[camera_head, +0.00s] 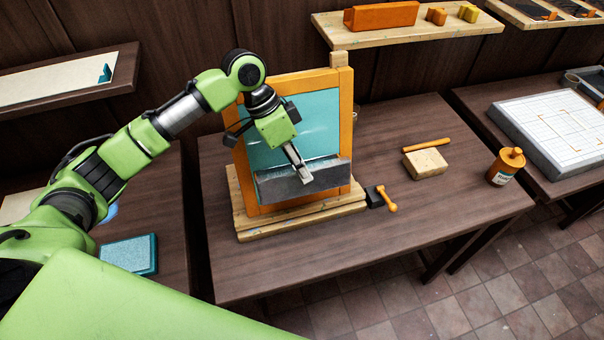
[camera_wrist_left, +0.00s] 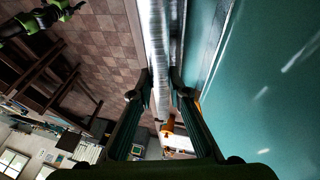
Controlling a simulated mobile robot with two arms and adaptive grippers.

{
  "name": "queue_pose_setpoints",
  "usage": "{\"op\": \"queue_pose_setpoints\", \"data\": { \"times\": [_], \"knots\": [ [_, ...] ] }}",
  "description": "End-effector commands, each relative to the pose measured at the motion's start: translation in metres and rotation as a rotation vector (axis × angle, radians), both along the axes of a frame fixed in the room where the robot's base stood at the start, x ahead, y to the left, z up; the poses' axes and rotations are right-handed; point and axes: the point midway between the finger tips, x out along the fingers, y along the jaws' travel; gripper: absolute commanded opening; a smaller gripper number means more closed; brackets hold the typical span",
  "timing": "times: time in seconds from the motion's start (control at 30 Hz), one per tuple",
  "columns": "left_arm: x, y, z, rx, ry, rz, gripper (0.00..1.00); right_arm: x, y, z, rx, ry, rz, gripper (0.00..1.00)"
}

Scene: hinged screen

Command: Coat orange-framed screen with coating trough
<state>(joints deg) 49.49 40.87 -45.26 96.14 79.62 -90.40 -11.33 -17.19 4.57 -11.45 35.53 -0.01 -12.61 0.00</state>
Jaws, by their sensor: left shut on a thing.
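The orange-framed screen (camera_head: 346,110) stands upright, leaning slightly back, on a wooden base (camera_head: 312,216) on the dark table. Its mesh is teal, with some pale glossy streaks. The grey metal coating trough (camera_head: 325,178) lies level across the lower part of the mesh, against or very close to it. My left gripper (camera_head: 305,176) is shut on the trough, near its middle. In the left wrist view the trough (camera_wrist_left: 158,40) runs between my left fingers (camera_wrist_left: 160,85), beside the teal mesh (camera_wrist_left: 270,90). My right gripper is not in view.
A small black clamp with an orange handle (camera_head: 388,200) sits at the base's right end. Further right are a wooden block (camera_head: 426,164), an orange stick (camera_head: 427,145) and an orange bottle (camera_head: 506,167). The table's front right is clear. A shelf (camera_head: 405,30) hangs behind.

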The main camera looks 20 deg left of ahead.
Motion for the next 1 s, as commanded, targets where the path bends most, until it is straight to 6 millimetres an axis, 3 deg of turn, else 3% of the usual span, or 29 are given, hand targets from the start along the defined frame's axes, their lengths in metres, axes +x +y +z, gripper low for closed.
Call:
{"op": "queue_pose_setpoints", "data": {
  "times": [1.0],
  "knots": [
    [0.018, 0.011, 0.071, -0.001, -0.008, 0.006, 0.0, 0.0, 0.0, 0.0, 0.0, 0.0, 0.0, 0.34]
  ]
}}
